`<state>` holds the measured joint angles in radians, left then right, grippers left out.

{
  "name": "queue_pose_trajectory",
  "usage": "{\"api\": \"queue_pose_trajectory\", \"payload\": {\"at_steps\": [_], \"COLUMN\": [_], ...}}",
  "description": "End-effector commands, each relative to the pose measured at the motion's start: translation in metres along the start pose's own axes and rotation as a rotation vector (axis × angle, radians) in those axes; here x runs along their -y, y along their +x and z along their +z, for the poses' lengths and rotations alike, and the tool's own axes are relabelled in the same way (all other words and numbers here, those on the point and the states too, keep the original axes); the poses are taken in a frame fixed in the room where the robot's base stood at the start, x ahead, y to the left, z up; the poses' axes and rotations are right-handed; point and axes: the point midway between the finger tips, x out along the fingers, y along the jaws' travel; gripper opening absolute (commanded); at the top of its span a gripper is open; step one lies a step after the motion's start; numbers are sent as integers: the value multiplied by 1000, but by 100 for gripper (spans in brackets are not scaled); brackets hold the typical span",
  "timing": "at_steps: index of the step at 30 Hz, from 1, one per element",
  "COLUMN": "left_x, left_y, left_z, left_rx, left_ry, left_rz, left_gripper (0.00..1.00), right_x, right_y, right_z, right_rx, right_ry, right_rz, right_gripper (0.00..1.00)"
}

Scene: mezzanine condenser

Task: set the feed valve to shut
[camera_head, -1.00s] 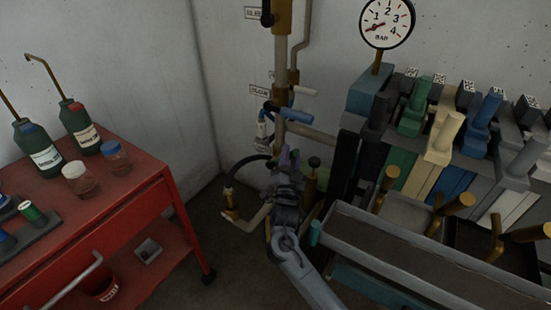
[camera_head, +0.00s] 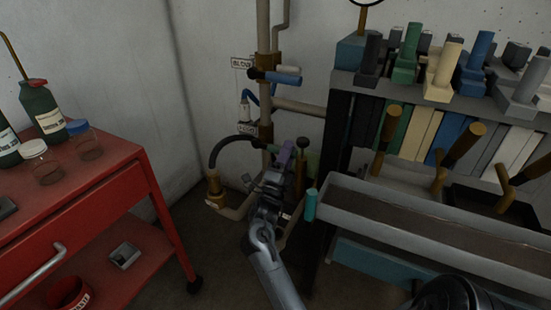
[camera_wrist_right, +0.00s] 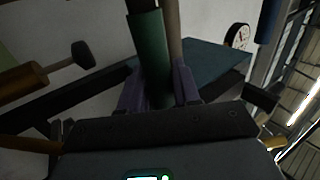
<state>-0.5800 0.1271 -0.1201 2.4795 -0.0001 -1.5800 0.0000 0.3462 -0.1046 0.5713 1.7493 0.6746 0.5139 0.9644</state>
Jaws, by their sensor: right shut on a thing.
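My right gripper (camera_head: 289,158) is low at the pipework, beside the vertical pipe. In the right wrist view its two purple fingers (camera_wrist_right: 159,90) are shut on a green lever handle (camera_wrist_right: 148,45), with one finger on each side of it. In the head view the green handle (camera_head: 303,146) shows only in part behind the gripper. The gripper and wrist hide the valve body below, and no feed label is readable, so I cannot tell the valve's position. My left gripper is not in view.
The vertical pipe (camera_head: 264,30) carries a blue lever (camera_head: 282,78) higher up, with a small label beside it. A brass fitting (camera_head: 214,188) with a black hose stands left. A red cart (camera_head: 110,185) is at left. A trough (camera_head: 425,215) and bench crowd the right.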

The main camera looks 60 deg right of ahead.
Motion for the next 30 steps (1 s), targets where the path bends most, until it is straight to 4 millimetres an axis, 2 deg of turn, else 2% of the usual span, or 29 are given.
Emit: {"api": "queue_pose_trajectory", "payload": {"at_steps": [3, 18, 19, 21, 22, 30], "left_x": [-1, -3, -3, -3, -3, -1], "left_y": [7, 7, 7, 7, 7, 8], "left_z": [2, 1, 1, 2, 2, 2], "left_rx": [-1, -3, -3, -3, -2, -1], "left_ry": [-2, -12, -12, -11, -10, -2], "left_rz": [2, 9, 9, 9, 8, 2], "left_gripper": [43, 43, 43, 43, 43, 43], "right_x": [-6, -9, -9, -8, -8, -7], "right_y": [0, 2, 2, 2, 2, 2], "right_z": [-5, -8, -8, -8, -8, -8], "right_rx": [-21, -31, -31, -31, -31, -31], "right_ry": [16, 24, 24, 24, 24, 25], "right_rz": [2, 5, 5, 4, 4, 2], "right_gripper": [0, 0, 36, 47, 51, 51]}}
